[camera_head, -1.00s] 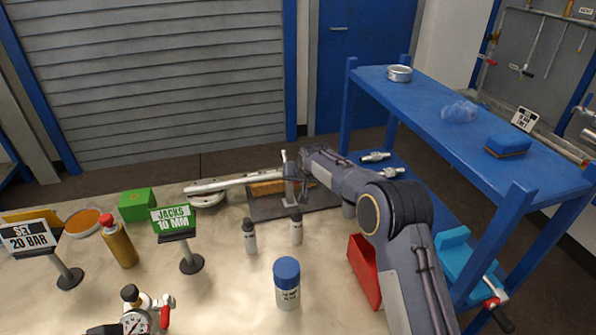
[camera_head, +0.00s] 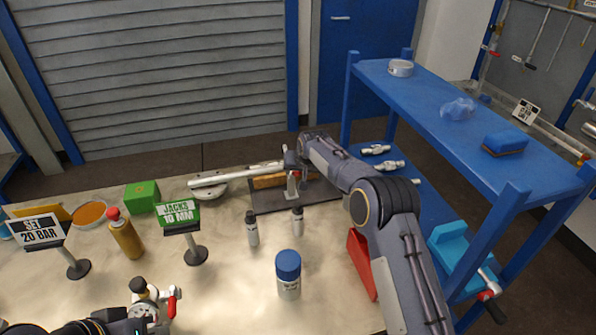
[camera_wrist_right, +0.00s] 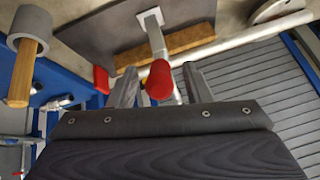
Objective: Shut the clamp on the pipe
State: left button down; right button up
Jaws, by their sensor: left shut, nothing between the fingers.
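The pipe (camera_head: 235,174) is a long pale tube running to a dark plate (camera_head: 262,202) at the back of the table. The clamp (camera_head: 291,186) is a pale metal upright on that plate, partly hidden by my right arm. In the right wrist view, its metal bar (camera_wrist_right: 154,38) ends in a red grip (camera_wrist_right: 159,80). My right gripper (camera_wrist_right: 160,90) is open, with the red grip between its fingers in the picture and gaps on both sides; contact cannot be told. My left gripper (camera_head: 125,326) is shut at the lower left, mostly cut off, beside a gauge valve.
The gauge valve (camera_head: 147,302) has a red handle. Two small bottles (camera_head: 252,230) and a blue-capped bottle (camera_head: 288,275) stand mid-table. A green sign (camera_head: 178,213), a white sign (camera_head: 39,232) and a red holder (camera_head: 360,264) are around. A blue shelf (camera_head: 450,120) stands right.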

jog(key=b+v, duration=0.2)
jog(key=v, duration=0.5)
jog(key=shift+s+r, duration=0.2)
jog(key=shift+r, duration=0.15)
jog(key=shift+c, duration=0.3)
